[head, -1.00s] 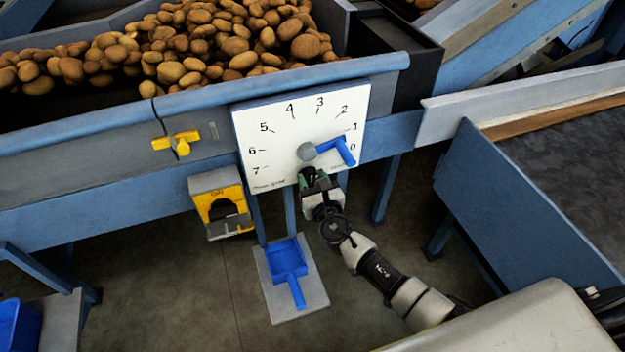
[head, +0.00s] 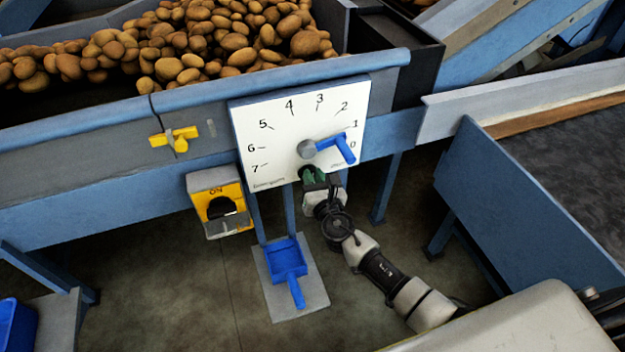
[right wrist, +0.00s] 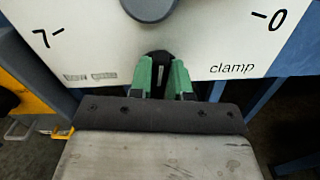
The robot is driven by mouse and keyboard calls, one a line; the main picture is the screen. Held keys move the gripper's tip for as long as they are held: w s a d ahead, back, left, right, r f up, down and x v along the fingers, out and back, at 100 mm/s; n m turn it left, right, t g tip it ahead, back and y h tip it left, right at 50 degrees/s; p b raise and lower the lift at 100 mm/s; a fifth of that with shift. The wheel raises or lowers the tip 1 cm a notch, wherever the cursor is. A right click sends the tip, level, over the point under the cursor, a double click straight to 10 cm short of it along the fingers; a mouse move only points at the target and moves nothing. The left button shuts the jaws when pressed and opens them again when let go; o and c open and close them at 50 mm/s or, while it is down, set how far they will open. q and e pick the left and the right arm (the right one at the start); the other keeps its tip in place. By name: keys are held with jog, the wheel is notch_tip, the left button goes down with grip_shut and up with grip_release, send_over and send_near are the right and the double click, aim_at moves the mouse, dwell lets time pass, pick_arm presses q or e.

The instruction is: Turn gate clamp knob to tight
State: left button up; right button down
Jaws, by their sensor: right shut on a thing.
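The gate clamp knob (right wrist: 160,56) is a small black knob low on the white dial plate (head: 270,125), near the word "clamp" in the right wrist view. My right gripper (right wrist: 162,72) has its green fingers shut on it, one finger on each side. In the head view the right gripper (head: 314,174) is at the plate's lower edge, below the grey hub (head: 307,149), and mostly covers the knob. The knob's turn mark is not readable. My left gripper is not in view.
A blue crank handle (head: 338,147) reaches from the hub towards 0 and 1. A yellow tee handle (head: 175,139) and a yellow ON switch box (head: 216,203) are to the left. A blue scoop (head: 288,262) lies below. Potatoes (head: 225,38) fill the hopper above.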

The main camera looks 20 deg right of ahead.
jog(key=shift+d+f+m+b, duration=0.3)
jog(key=shift+m+b, duration=0.7)
jog(key=shift+m, duration=1.65)
jog(key=shift+d+f+m+b, duration=0.2)
jog(key=shift+m+b, duration=0.85)
jog(key=shift+m, duration=1.55)
jog(key=shift+d+f+m+b, duration=0.3)
jog(key=shift+m+b, duration=0.7)
jog(key=shift+m, duration=1.65)
jog(key=shift+a+f, duration=0.1)
jog(key=c, duration=1.1)
grip_release()
jog(key=shift+o, duration=0.2)
jog(key=shift+s, duration=0.1)
jog(key=s, duration=1)
jog(key=shift+s+d, duration=0.2)
jog(key=shift+s, duration=0.1)
